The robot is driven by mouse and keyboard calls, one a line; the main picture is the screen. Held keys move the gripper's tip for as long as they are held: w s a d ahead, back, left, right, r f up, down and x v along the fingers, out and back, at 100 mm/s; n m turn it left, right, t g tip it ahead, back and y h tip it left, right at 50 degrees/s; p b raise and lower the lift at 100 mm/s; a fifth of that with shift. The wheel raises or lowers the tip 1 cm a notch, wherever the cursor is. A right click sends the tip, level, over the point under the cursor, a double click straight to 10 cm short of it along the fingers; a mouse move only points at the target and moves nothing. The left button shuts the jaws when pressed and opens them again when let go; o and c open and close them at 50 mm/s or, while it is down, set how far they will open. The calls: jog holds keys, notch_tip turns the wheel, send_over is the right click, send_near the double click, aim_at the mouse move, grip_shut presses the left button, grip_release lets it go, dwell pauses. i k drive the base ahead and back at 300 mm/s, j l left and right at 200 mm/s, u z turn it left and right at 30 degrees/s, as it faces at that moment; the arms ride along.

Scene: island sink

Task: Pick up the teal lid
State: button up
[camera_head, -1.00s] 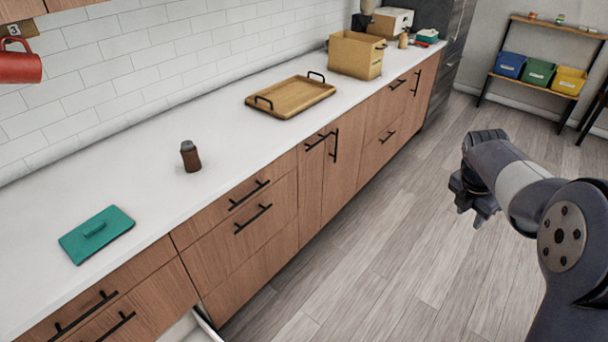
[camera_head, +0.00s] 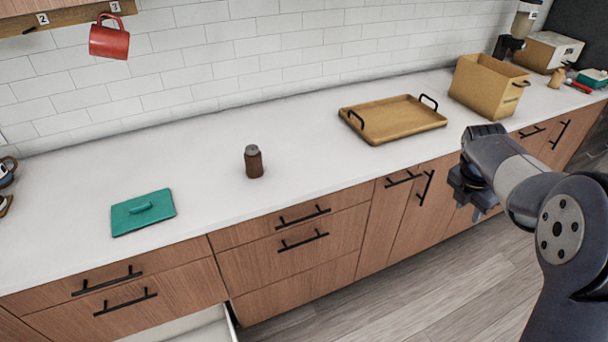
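The teal lid (camera_head: 143,212) lies flat on the white counter at the left, near the front edge. It is a rectangle with a raised handle in its middle. My gripper (camera_head: 474,200) is at the right, in front of the drawers, far from the lid. Its fingers point down and away, partly hidden by the wrist, and I cannot tell how far apart they are. Nothing shows in it.
A brown shaker (camera_head: 254,163) stands right of the lid. A wooden tray (camera_head: 395,118) and a cardboard box (camera_head: 487,86) are farther right on the counter (camera_head: 200,150). A red mug (camera_head: 108,40) hangs at upper left. An open drawer (camera_head: 205,328) sticks out below.

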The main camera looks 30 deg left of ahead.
aim_at(134, 214)
jog(key=i+j+u, duration=0.1)
jog(key=u, duration=0.35)
jog(key=i+u, duration=0.6)
jog(key=u, duration=0.35)
jog(key=i+l+u, duration=0.15)
jog(key=u, duration=0.3)
jog(key=i+u, duration=0.25)
jog(key=u, duration=0.15)
jog(key=i+u, duration=0.25)
jog(key=u, duration=0.15)
jog(key=i+l+u, duration=0.2)
jog(key=u, duration=0.2)
